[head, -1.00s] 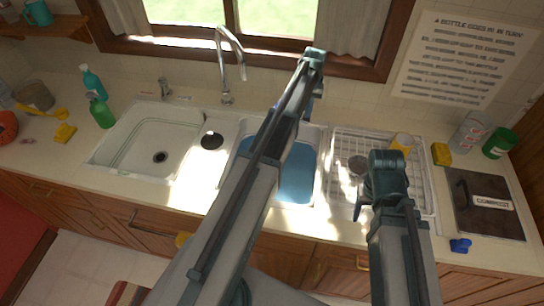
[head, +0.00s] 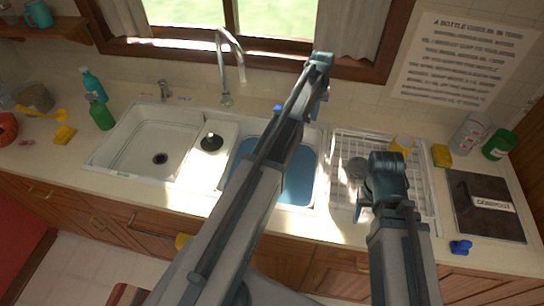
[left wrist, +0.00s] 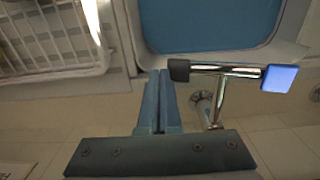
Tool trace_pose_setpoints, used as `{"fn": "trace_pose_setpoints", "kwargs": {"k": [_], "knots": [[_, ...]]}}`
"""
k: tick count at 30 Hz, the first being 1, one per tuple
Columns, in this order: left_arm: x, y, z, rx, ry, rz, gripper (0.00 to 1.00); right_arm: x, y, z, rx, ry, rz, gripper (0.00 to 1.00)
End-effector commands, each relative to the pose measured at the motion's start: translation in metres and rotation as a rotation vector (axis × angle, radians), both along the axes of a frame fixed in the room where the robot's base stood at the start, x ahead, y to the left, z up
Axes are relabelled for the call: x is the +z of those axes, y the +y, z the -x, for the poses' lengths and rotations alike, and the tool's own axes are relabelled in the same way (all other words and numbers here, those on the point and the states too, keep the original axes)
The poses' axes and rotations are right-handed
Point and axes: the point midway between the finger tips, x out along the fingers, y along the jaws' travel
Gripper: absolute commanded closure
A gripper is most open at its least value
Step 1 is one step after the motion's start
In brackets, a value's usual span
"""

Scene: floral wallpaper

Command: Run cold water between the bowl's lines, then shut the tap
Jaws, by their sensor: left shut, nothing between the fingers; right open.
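The blue bowl (head: 299,172) fills the right sink bay, partly hidden behind my left arm; its blue inside also shows at the top of the left wrist view (left wrist: 210,25). I cannot make out its lines. In the left wrist view a chrome tap (left wrist: 222,95) has a crossbar with a black end and a blue end (left wrist: 279,78). The blue end also shows in the head view (head: 277,108). My left gripper (left wrist: 158,75) is shut and empty, its tips beside the black end. No stream is visible. My right gripper (head: 366,205) is open above the dish rack.
A white basin (head: 120,150) lies left, with a tall curved spout (head: 238,60) behind it. A white dish rack (head: 425,190) stands right of the blue bowl, with a yellow cup (head: 403,143). Green bottles (head: 101,114) stand left; a dark compost lid (head: 480,215) lies right.

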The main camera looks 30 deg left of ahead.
Motion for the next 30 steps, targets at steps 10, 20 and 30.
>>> {"fn": "trace_pose_setpoints", "kwargs": {"k": [10, 20, 30], "knots": [[0.001, -0.009, -0.003, 0.001, -0.002, -0.001, 1.00, 0.001, 0.000, 0.000, 0.000, 0.000, 0.000, 0.39], [0.013, -0.008, -0.003, 0.001, -0.002, -0.001, 1.00, 0.013, 0.000, 0.000, 0.000, 0.000, 0.000, 0.39], [0.046, -0.008, -0.003, 0.001, -0.002, -0.001, 1.00, 0.046, 0.000, 0.000, -0.001, 0.000, 0.000, 0.39]]}}
